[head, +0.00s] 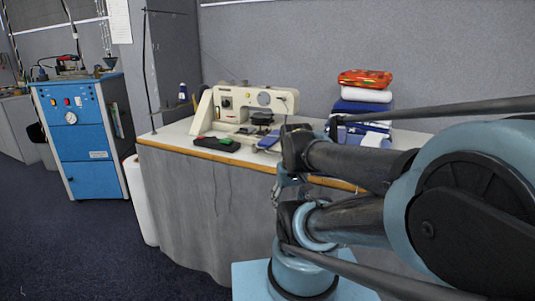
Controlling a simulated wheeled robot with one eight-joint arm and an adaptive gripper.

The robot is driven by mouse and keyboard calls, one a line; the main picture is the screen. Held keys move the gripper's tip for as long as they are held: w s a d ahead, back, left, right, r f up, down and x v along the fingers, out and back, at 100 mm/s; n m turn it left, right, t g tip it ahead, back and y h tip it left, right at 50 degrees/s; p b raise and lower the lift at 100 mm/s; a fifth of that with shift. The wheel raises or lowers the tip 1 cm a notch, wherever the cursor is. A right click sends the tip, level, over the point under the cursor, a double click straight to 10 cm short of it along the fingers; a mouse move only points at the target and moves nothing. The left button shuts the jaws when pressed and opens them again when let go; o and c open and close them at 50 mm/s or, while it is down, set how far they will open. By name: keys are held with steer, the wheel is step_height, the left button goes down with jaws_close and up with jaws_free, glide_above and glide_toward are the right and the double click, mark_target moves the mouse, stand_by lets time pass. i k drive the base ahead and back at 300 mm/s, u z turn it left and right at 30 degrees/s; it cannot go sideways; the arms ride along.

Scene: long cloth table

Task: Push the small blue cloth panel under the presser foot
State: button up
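A cream sewing machine (225,103) stands on the long table (165,140). A small blue cloth panel (269,141) appears to lie flat on the table, right of and in front of the machine's dark work area (261,118). My arm comes in from the right, and its dark end (290,155) is near the table's front edge, just right of the panel in the picture. The fingers cannot be made out, and the panel's right end may be hidden behind the arm.
A stack of folded cloths (362,97), orange on top, stands at the back right, partly behind my arm. A blue cabinet (85,135) stands apart at left.

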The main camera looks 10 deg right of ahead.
mark_target(272, 138)
steer(key=u, duration=2)
steer(key=k, duration=0.5)
steer(key=z, duration=1.65)
